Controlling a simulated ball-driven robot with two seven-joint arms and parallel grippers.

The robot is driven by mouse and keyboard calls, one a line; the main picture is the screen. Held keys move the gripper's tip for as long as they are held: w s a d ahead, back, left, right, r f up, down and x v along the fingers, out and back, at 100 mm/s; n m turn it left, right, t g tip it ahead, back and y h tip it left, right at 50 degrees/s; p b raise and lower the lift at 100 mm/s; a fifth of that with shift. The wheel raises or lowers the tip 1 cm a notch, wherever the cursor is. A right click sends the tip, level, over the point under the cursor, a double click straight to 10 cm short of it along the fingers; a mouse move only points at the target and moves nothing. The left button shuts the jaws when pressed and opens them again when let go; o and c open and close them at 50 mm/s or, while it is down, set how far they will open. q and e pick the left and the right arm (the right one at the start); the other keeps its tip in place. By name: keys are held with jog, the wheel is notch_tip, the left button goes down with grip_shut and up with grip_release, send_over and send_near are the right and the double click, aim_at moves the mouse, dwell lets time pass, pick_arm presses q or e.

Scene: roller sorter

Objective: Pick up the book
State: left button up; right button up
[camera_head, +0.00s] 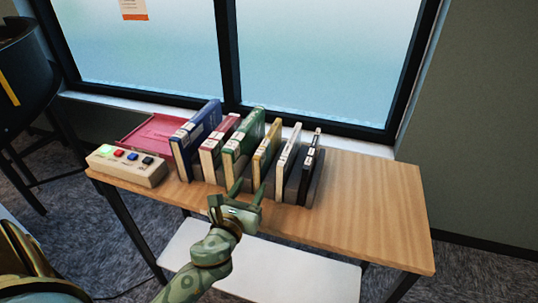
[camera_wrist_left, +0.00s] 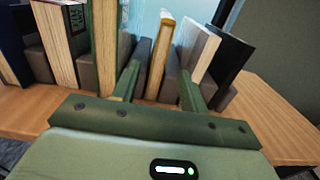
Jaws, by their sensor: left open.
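Several upright books stand in a row in a grey slotted rack on the wooden table (camera_head: 370,200): blue (camera_head: 196,140), red (camera_head: 220,142), green (camera_head: 244,144), yellow (camera_head: 266,147), white (camera_head: 287,152) and black (camera_head: 310,165). The task does not say which book is meant. My left gripper (camera_head: 249,187) is open and empty at the front of the row, near the yellow book. In the left wrist view, the yellow book (camera_wrist_left: 158,60) stands between its two spread fingers (camera_wrist_left: 160,80), with the green book to the left and the white book (camera_wrist_left: 199,55) to the right. My right gripper is not in view.
A beige button box (camera_head: 127,166) with coloured buttons sits at the table's left end. A red tray (camera_head: 150,133) lies behind it. The table's right part is clear. A window stands behind, and a white lower shelf (camera_head: 270,265) is below.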

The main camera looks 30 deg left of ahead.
aim_at(261, 166)
pick_arm(q)
jog(key=x, duration=0.9)
jog(key=shift+r+b, duration=0.2)
jog(key=shift+b, duration=0.2)
jog(key=shift+s, duration=0.1)
grip_shut()
